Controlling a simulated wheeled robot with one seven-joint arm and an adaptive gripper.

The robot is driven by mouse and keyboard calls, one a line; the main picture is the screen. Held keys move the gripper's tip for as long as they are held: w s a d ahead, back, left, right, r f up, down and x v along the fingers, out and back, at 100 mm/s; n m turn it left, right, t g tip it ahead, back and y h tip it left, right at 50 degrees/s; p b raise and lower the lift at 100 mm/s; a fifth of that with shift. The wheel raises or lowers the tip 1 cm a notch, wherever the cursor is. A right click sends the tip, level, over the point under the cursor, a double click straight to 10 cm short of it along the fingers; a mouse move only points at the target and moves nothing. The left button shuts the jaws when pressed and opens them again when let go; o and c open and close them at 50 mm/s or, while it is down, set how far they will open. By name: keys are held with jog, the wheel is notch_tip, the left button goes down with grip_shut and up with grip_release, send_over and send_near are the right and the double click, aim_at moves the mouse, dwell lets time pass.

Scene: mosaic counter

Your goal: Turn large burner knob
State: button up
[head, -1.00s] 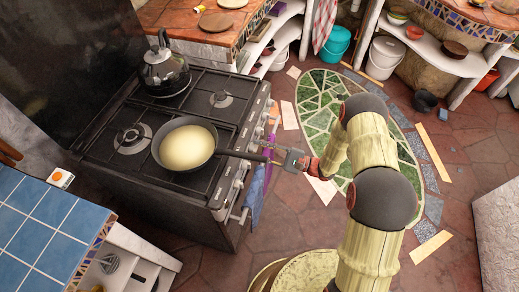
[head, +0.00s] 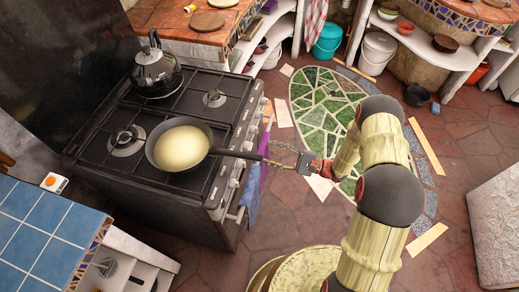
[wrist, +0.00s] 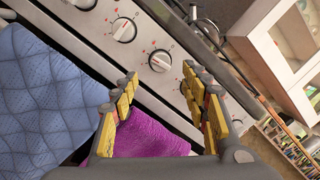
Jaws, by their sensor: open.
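The stove's front panel has a row of white round knobs. In the wrist view one knob (wrist: 124,29) is at upper left and another knob (wrist: 160,61) lies between my fingertips in the picture. Which one is the large burner knob I cannot tell. My gripper (wrist: 160,75) is open and empty, pointed at the panel; its right finger overlaps further knobs. In the head view my gripper (head: 272,153) is in front of the stove (head: 190,211), apart from the panel, near the pan's handle in the picture.
A frying pan (head: 181,147) with pale yellow contents sits on the stove, its handle (head: 236,153) sticking out over the front edge. A kettle (head: 157,72) stands on a back burner. Blue (wrist: 42,85) and purple (wrist: 150,136) towels hang below the panel. Floor is clear around the green mosaic (head: 325,105).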

jog(key=v, duration=0.5)
jog(key=c, duration=1.1)
grip_shut()
dwell(0.8)
